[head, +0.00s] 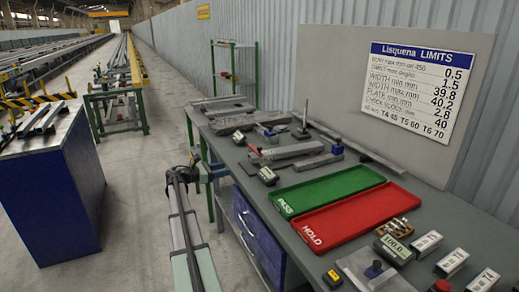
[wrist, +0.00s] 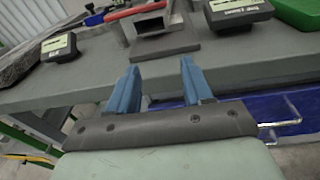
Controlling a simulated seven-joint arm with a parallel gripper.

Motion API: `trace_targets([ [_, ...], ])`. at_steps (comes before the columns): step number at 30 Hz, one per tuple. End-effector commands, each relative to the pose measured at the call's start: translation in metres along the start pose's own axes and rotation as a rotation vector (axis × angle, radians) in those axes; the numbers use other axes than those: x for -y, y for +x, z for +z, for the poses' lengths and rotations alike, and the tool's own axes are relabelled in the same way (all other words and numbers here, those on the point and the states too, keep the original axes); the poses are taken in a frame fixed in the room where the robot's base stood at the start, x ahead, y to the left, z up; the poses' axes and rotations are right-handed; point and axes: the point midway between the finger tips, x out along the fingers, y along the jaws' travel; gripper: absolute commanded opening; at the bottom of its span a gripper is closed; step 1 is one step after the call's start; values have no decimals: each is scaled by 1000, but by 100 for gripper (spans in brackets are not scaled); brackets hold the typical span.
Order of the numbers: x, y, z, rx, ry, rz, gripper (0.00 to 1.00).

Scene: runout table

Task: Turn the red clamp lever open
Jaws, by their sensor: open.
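The red clamp lever (wrist: 134,11) lies across the top of a dark grey clamp block at the top of the wrist view. In the head view the lever (head: 254,151) is a small red and pale spot beside a grey bar on the bench. My gripper (wrist: 158,72) is open and empty, its two blue fingers apart and pointing toward the bench edge, short of the lever. In the head view my gripper (head: 188,171) is at the bench's left edge, apart from the lever.
Two dark gauges with displays flank the clamp, one left (wrist: 58,47) and one right (wrist: 236,12). A green tray (head: 330,191) and a red tray (head: 358,216) lie right of it. Blue drawers (head: 258,232) with a wire handle sit below the bench edge.

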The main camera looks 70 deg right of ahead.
Motion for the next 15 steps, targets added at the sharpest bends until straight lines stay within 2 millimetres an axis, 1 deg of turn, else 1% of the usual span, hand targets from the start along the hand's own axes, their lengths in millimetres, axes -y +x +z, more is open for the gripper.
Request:
trace_targets([
  [1,-5,14,20,28,-10,-17,50],
  [3,-5,27,42,61,-27,-36,50],
  [6,-5,38,62,91,-44,-53,50],
  [9,-4,44,71,105,-52,-62,50],
  [13,-4,54,72,107,-54,-62,50],
  [15,-3,63,73,106,-53,-63,50],
])
